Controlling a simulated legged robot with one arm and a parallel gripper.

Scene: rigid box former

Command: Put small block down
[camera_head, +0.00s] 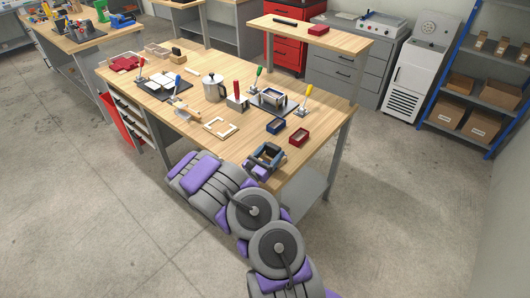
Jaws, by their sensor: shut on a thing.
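My gripper (265,158) is over the front right part of the wooden workbench (235,145), close to the tabletop. It is shut on a small block, which is mostly hidden between the dark jaws. I cannot tell whether the block touches the tabletop. A pale square frame (221,127) lies flat on the bench to the left of my gripper. A small blue box (276,127) and a small red box (299,137) stand just behind and to the right of my gripper.
A metal pot (213,88), a red-handled fixture (237,98) and a dark plate with clamps (270,100) stand farther back. Another clamp fixture with a white part (160,80) is at the left. Some bare wood lies between the pale frame and my gripper.

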